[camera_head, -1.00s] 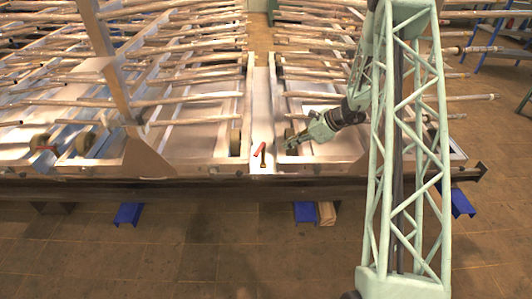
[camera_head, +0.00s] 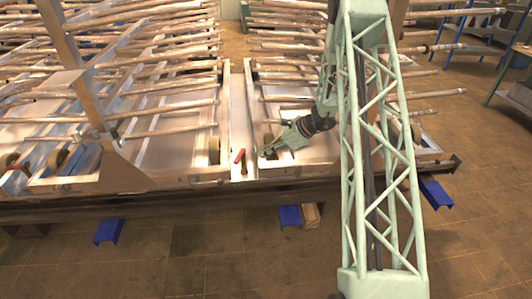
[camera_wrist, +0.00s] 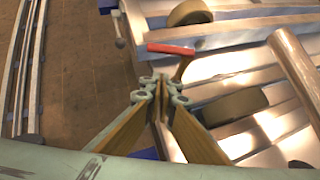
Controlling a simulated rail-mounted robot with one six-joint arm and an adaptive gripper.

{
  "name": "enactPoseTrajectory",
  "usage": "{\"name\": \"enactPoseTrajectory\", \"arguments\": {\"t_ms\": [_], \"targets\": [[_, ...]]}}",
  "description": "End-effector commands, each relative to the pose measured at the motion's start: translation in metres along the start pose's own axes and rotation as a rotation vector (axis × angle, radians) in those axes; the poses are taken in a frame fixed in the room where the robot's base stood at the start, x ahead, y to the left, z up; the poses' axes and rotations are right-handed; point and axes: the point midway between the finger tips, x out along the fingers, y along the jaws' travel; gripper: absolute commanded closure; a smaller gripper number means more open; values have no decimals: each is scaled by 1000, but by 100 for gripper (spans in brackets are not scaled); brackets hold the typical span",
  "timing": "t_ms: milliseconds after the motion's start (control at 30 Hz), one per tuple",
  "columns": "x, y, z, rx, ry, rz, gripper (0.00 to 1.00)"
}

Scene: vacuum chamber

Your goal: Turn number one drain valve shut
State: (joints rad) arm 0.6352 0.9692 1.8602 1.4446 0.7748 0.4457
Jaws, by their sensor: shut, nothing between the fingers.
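A drain valve with a red lever handle (camera_head: 239,156) and a brass-coloured body (camera_head: 243,170) stands on the metal strip near the front edge of the frame. No number shows on it. My gripper (camera_head: 267,152) is just right of this valve, apart from it, with its fingers pointing left. In the wrist view my fingers (camera_wrist: 162,92) are shut with nothing between them. The red handle (camera_wrist: 171,49) lies beyond the fingertips there, slightly right of them, and its stem (camera_wrist: 182,68) runs down from its right end.
Another small red handle (camera_head: 20,168) shows at the far left. Round brown rollers (camera_head: 214,150) stand near the valve. Long pipes (camera_head: 170,105) span the frame behind. A dark beam (camera_head: 150,205) runs along the front, with open tiled floor (camera_head: 200,260) before it.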

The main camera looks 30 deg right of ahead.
Motion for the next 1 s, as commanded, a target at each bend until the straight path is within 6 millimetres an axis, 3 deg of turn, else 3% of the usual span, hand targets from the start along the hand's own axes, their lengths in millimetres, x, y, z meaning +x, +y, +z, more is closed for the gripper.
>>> {"name": "enactPoseTrajectory", "arguments": {"t_ms": [533, 1000], "targets": [[74, 1, -1, 0, 0, 1, 100], [98, 0, 27, -2, 0, 0, 100]]}}
